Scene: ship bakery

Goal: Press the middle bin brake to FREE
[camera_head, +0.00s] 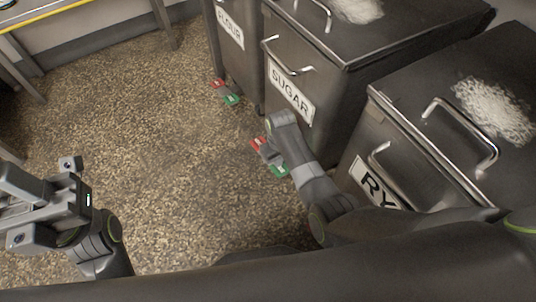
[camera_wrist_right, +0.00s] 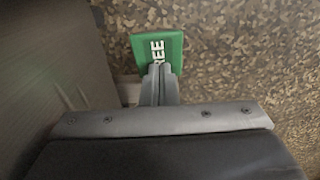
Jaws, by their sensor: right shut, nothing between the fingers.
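The middle bin, labelled SUGAR (camera_head: 290,95), stands between the FLOUR bin and the RY-labelled bin. Its brake pedal near the floor has a red pad (camera_head: 257,143) and a green pad (camera_head: 279,171). My right gripper (camera_head: 270,155) reaches down at this pedal, partly hidden by its own wrist. In the right wrist view the shut, empty fingers (camera_wrist_right: 159,82) overlap the lower part of the green pad (camera_wrist_right: 150,45), covering part of the word FREE. I cannot tell whether they touch it. My left gripper (camera_head: 48,205) is at the lower left, far from the bins; its jaw opening is unclear.
The FLOUR bin (camera_head: 229,45) has its own red and green pedal (camera_head: 231,99). The RY-labelled bin (camera_head: 372,150) stands close to my right arm. A bench (camera_head: 40,17) is at the upper left. The speckled floor (camera_head: 150,110) between is clear.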

